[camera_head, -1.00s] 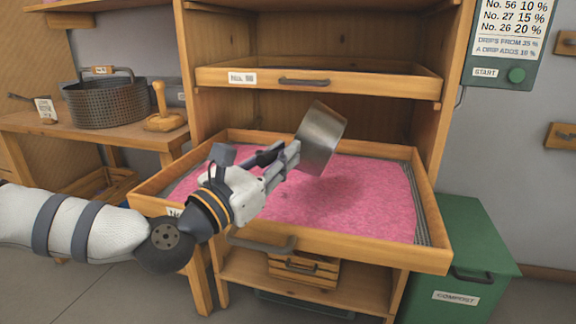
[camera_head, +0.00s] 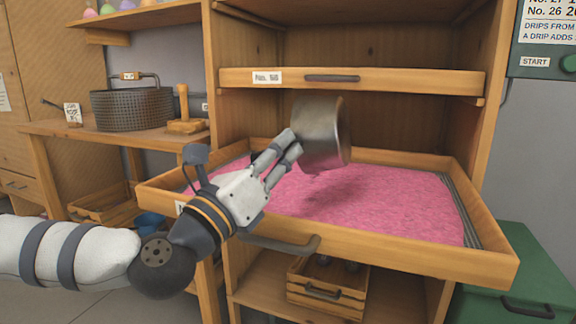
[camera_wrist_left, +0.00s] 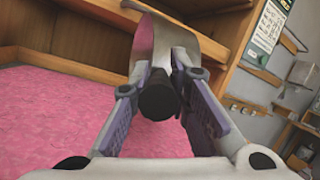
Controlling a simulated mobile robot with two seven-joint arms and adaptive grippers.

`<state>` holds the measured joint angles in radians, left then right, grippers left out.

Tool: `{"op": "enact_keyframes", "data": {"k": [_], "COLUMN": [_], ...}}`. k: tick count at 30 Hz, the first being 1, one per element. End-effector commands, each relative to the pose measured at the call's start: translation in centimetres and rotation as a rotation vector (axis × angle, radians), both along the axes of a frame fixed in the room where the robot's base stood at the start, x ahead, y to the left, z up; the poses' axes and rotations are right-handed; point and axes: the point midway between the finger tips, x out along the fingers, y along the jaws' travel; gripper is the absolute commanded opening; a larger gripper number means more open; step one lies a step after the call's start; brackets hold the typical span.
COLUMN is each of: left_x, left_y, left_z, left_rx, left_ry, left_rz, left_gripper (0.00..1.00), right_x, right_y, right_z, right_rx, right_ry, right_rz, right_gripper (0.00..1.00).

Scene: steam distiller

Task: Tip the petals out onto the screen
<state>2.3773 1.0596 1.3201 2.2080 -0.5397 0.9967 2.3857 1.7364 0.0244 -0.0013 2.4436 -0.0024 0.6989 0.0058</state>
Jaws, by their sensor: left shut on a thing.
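A metal scoop (camera_head: 319,130) hangs tilted above the pulled-out wooden tray (camera_head: 400,250). A layer of pink petals (camera_head: 380,205) covers most of the tray's grey mesh screen (camera_head: 462,205), which shows bare at the right edge. My left gripper (camera_head: 290,146) is shut on the scoop's handle. In the left wrist view the dark handle end (camera_wrist_left: 158,97) sits between the fingers, with the metal scoop (camera_wrist_left: 165,42) beyond it. My right gripper is not in view.
A shut upper tray (camera_head: 420,83) sits above the open one, inside the wooden rack. A mesh basket (camera_head: 131,108) and a wooden press (camera_head: 186,118) stand on the left bench. A green compost bin (camera_head: 515,270) is at lower right.

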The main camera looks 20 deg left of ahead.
Motion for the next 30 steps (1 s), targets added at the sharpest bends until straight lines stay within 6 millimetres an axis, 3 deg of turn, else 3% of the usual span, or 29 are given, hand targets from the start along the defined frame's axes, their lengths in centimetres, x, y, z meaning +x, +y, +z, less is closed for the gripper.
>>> {"op": "enact_keyframes", "data": {"k": [15, 21, 30], "left_x": [0.2, 0.1, 0.1], "left_y": [2.8, 3.4, 3.5], "left_z": [-1.9, -2.1, -1.8], "left_rx": [-0.418, -0.525, -0.547], "left_ry": [0.017, 0.019, 0.016], "left_rz": [0.0, -0.001, -0.001], "left_gripper": [0.0, 0.0, 0.0], "right_x": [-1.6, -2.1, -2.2], "right_y": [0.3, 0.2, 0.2], "right_z": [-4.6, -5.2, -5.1], "right_rx": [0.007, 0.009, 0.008], "right_ry": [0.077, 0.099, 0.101], "right_rz": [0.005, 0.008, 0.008], "right_gripper": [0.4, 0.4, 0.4]}}
